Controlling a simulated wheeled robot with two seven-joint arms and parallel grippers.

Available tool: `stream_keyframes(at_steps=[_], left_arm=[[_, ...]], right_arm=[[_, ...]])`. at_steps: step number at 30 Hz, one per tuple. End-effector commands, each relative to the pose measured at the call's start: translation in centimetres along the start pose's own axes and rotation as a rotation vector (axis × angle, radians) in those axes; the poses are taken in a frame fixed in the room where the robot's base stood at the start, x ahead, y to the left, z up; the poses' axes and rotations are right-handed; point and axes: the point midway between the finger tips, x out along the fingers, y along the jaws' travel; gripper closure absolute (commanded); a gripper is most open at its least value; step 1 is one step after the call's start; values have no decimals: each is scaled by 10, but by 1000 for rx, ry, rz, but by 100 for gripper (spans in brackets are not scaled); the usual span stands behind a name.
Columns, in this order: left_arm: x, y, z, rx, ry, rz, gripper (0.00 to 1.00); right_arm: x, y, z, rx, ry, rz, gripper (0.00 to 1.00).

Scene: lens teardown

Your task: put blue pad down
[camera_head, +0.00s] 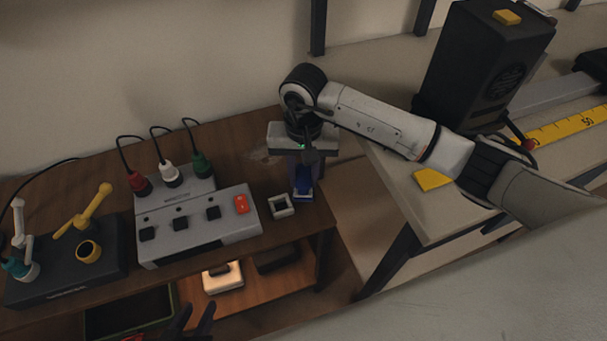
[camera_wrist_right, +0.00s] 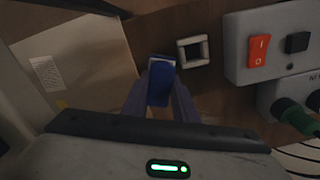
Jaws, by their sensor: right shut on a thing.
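The blue pad (camera_head: 303,184) is between the fingers of my right gripper (camera_head: 302,178), near the right end of the brown wooden bench. In the right wrist view the blue pad (camera_wrist_right: 159,85) sits between the two fingers (camera_wrist_right: 160,100), with a pale edge at its far end. The gripper is shut on it and points down. I cannot tell if the pad touches the bench top. Dark finger-like shapes at the bottom edge of the head view look like my left gripper (camera_head: 193,320), mostly cut off.
A small square frame (camera_head: 280,205) lies just left of the pad. A grey switch box (camera_head: 200,232) with a red switch stands further left, beside a dark tool stand (camera_head: 65,270). A beige table (camera_head: 400,190) stands right, across a gap. A shelf lies below the bench.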

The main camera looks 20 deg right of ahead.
Motion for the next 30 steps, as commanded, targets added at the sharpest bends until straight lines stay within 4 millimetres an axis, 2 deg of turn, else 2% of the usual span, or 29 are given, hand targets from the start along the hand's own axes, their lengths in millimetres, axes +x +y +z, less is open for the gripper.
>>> stream_keyframes(at_steps=[11, 12, 15, 25, 30], left_arm=[[4, -1, 5, -1, -2, 0, 69], [3, -1, 4, -1, -2, 0, 69], [3, -1, 3, -1, -1, 0, 69], [0, 0, -2, 0, 5, 0, 69], [-1, 0, -3, 0, 6, -1, 69]], right_arm=[[8, 0, -1, -1, 2, 0, 92], [7, 0, 0, -1, 2, 0, 71], [6, 0, 0, -1, 1, 0, 55], [3, 0, 0, -1, 1, -1, 55], [-16, -1, -2, -2, 7, -3, 55]])
